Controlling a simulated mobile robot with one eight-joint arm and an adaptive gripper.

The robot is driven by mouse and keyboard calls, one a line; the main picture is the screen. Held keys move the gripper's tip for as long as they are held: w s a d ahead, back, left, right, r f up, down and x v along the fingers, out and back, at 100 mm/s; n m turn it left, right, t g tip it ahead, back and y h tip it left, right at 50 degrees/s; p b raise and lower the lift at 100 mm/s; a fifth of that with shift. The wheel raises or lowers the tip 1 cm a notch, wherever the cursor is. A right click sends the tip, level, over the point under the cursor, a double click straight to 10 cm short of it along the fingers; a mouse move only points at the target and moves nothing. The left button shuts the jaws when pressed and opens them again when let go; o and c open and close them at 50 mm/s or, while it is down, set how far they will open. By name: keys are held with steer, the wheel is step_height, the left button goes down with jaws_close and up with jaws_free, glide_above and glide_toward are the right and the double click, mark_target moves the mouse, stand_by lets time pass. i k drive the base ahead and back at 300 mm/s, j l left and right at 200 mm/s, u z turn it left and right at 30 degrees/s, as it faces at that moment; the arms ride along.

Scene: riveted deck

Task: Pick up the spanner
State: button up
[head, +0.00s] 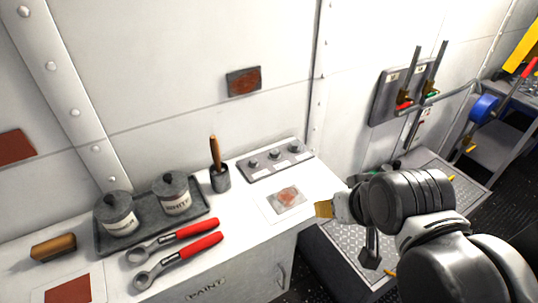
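Two spanner-like tools with grey ring ends and red handles lie side by side on the white cabinet top. The rear spanner (173,239) and the front spanner (178,262) both slant up to the right and are apart. Both are in front of the grey tray. My gripper (346,236) is at the right, beyond the cabinet's right edge and well away from both tools. One tan-tipped finger and one dark finger seem to show with an empty gap between them. The rest of the gripper is hidden by my arm.
The tray (103,240) holds two lidded pots (117,212) (175,193). A cup with a wooden-handled tool (220,178), a knobbed panel (273,160) and a wooden block (53,247) stand nearby. A rust-marked card (288,200) lies at right. Levers (410,90) are on the wall.

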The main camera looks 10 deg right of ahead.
mark_target(183, 233)
steer(key=j+u, duration=0.1)
steer(key=u, duration=0.3)
steer(key=j+u, duration=0.1)
steer(key=u, duration=0.35)
steer(key=i+j+u, duration=0.1)
steer(key=u, duration=0.3)
steer(key=i+l+u, duration=0.1)
steer(key=l+u, duration=0.2)
steer(key=i+l+u, duration=0.1)
steer(key=u, duration=0.25)
steer(key=l, duration=0.1)
